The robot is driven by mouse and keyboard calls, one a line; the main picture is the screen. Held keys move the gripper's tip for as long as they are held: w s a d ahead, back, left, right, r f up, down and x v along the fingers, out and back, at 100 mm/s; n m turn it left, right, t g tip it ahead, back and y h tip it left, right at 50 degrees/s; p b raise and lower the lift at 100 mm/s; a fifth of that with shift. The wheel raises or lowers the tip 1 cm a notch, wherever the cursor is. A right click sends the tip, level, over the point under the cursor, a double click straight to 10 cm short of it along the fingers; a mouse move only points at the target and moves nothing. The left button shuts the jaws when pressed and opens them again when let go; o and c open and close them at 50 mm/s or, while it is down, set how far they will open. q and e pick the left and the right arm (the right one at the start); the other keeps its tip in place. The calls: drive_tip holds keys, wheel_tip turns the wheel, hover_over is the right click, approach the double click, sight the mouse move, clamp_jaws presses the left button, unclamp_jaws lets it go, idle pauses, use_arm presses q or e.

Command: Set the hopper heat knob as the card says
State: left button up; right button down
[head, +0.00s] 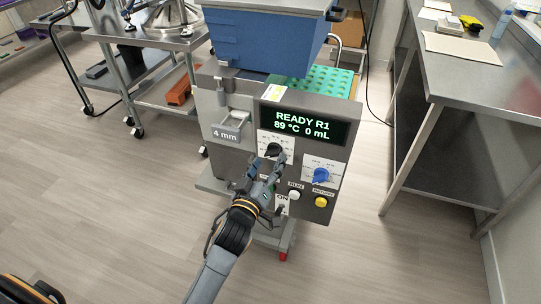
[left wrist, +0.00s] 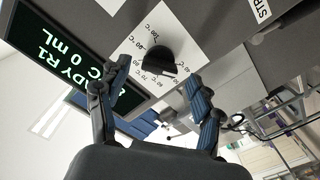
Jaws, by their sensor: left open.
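The depositor's front panel has a display (head: 303,125) reading READY R1, 89 °C, 0 mL. Below it is a black knob (head: 273,149) on a white dial plate. In the left wrist view, the black knob (left wrist: 155,62) sits amid a ring of °C marks; its exact setting is hard to read. My left gripper (head: 268,167) is open in front of this knob. In the left wrist view, its fingertips (left wrist: 157,82) are apart on either side below the knob, with no clear contact. I cannot make out a card with a setting. My right gripper is not in view.
A blue knob (head: 321,175), a white RUN button (head: 294,195) and a yellow RETURN button (head: 321,202) are close by on the panel. A blue hopper (head: 265,35) and green mould tray (head: 325,82) are above. A steel bench (head: 475,75) stands right; open floor lies between.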

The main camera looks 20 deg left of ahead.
sight(273, 152)
use_arm(q)
drive_tip(key=shift+w, duration=1.2)
drive_tip(key=c, duration=1.1)
drive_tip(key=shift+c, duration=0.2)
